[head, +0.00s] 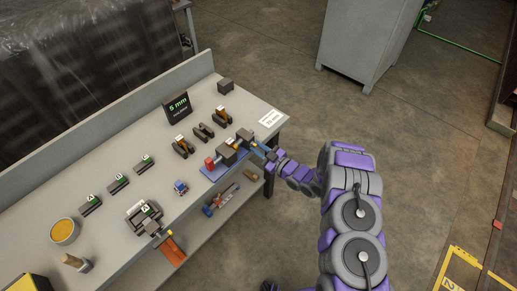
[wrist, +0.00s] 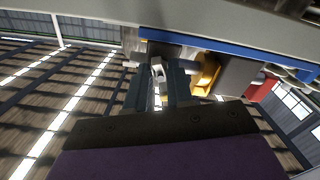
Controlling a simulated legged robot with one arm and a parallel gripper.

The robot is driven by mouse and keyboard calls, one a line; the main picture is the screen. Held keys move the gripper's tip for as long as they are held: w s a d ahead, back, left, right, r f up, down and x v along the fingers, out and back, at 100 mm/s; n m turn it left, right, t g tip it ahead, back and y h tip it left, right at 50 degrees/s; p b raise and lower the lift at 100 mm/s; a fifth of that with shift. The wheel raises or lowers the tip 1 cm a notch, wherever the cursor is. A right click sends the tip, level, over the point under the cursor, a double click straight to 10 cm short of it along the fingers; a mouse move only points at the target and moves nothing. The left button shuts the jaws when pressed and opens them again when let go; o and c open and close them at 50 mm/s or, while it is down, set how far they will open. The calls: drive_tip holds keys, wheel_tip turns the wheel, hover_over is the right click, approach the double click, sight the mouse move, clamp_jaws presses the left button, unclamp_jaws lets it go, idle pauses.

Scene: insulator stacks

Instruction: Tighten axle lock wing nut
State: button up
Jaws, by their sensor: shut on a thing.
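A fixture of grey blocks (head: 229,153) with a red part at its left end stands on a blue plate (head: 212,174) near the bench's front right. My gripper (head: 270,155) reaches in from the right to the fixture's right end. In the wrist view, my gripper's two blue-grey fingers (wrist: 158,78) are shut on a small pale metal piece, which appears to be the wing nut (wrist: 157,70). Its wings are only partly seen. A yellow part (wrist: 207,73) is just right of the fingers, and the blue plate (wrist: 230,50) crosses above. The wing nut is too small to make out in the head view.
The grey bench (head: 110,217) holds several dark clamps, green-labelled blocks, a "5 mm" sign (head: 177,106), a yellow-filled bowl (head: 64,231) and a small blue item (head: 181,187). A lower shelf (head: 232,205) holds tools.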

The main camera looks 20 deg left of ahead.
drive_tip(key=shift+f, duration=0.1)
clamp_jaws()
drive_tip(key=shift+s+m, duration=0.1)
drive_tip(key=shift+m, duration=0.2)
drive_tip(key=m+p, duration=0.2)
drive_tip(key=m, duration=0.1)
drive_tip(key=shift+m, duration=0.3)
drive_tip(key=m+p, duration=0.1)
drive_tip(key=m, duration=0.4)
drive_tip(key=shift+s+p, duration=0.1)
drive_tip(key=shift+p, duration=0.3)
drive_tip(key=m+p, duration=0.1)
drive_tip(key=m, duration=0.4)
drive_tip(key=shift+d, duration=0.1)
drive_tip(key=m, duration=0.4)
drive_tip(key=shift+p, duration=0.3)
drive_tip(key=shift+d, duration=0.1)
